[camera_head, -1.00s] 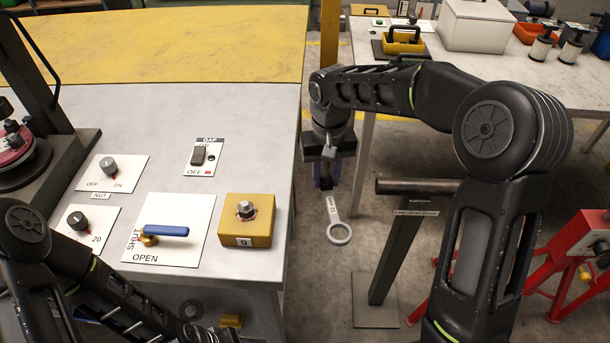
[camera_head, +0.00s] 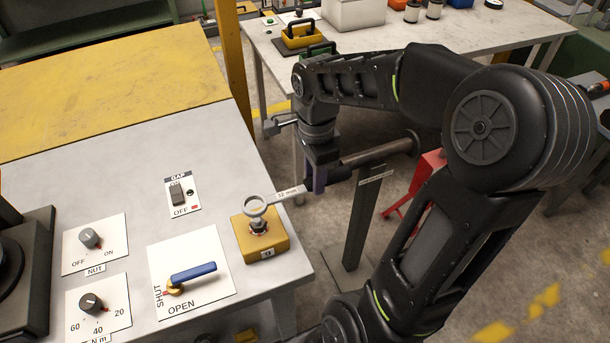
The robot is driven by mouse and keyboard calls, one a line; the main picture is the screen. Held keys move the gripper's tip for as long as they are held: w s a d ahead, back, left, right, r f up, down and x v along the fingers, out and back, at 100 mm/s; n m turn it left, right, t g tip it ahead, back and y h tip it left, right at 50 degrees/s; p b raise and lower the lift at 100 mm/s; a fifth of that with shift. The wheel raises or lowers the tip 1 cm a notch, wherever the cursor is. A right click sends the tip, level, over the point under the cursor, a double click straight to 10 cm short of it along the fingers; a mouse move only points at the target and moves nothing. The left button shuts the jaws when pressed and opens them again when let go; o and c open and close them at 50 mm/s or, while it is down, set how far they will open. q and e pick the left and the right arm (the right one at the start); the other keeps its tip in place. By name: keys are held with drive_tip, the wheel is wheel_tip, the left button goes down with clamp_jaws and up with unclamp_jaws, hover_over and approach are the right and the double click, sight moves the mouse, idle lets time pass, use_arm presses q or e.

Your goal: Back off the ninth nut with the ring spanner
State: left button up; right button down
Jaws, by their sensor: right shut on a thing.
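The ninth nut (camera_head: 258,227) sits on a yellow block (camera_head: 262,246) labelled 9 at the right edge of the grey bench. My right gripper (camera_head: 318,180) is shut on the handle end of the ring spanner (camera_head: 288,194). The spanner points left, and its ring end shows over the nut in the picture. The ring looks a little above the nut; I cannot tell whether they touch. The nut's top is partly hidden by the ring. My left gripper is not in view.
A panel with a blue lever (camera_head: 194,273) lies left of the block. A GAP switch (camera_head: 178,194) and two knobs (camera_head: 90,238) stand further left. A post with a horizontal bar (camera_head: 375,155) stands right of the bench, close to my right gripper. A second table (camera_head: 455,48) is behind.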

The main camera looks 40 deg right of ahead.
drive_tip(key=shift+w+a+f, duration=0.1)
drive_tip(key=shift+f, duration=0.05)
wheel_tip(320, 180, down, 3)
drive_tip(key=shift+r+b, duration=0.15)
drive_tip(key=shift+b, duration=1)
drive_tip(key=shift+r, duration=0.25)
drive_tip(key=shift+f, duration=0.2)
